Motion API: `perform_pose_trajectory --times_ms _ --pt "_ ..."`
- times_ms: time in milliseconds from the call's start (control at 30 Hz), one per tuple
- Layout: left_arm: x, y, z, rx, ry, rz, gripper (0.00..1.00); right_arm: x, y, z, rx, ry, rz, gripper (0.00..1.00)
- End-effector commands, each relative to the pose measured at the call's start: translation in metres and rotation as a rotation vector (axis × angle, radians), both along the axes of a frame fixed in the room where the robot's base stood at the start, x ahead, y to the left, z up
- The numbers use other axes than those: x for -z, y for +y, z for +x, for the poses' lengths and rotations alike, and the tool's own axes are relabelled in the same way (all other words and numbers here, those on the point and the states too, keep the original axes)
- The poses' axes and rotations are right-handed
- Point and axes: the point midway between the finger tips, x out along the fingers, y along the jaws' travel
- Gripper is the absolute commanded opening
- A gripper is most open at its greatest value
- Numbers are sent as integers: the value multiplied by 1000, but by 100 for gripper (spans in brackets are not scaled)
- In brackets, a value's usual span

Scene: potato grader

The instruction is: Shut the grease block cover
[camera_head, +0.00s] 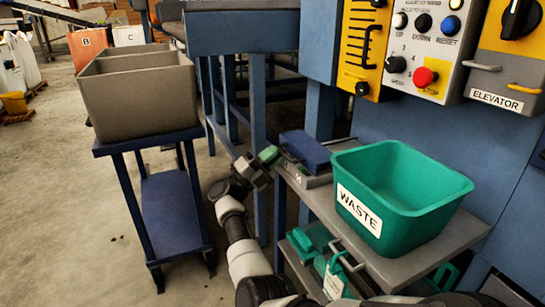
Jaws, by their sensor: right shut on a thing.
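The grease block (314,181) is a low grey box at the left end of the grey shelf, beside the waste bin. Its blue cover (308,151) lies above it; the view does not show clearly whether it is fully down. My right gripper (265,164) is at the left edge of the cover, shut, with a small green piece showing at its tip. It appears to hold the cover's edge, but the contact is small and dark. My left gripper is not in view.
A green waste bin (427,226) stands on the shelf (408,268) right of the block. Green items (312,240) sit below. A blue trolley (168,211) with grey bins (137,107) stands left. The control panel (432,48) is above. Floor between trolley and shelf is clear.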

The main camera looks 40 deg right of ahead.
Motion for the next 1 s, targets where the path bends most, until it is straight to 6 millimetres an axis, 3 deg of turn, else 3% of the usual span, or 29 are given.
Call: perform_pose_trajectory --times_ms 167,200,367,767,1000 --pt "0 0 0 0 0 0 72 1 -1 -1 2 -2 2 0" --pt "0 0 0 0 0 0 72 1 -1 -1 2 -2 3 13" --pt "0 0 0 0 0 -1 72 1 -1 -1 1 -1 3 36" --pt "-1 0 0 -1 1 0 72 1 -1 -1 2 0 10 36" --pt "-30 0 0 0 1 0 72 -19 -1 -1 1 -32 107 36"
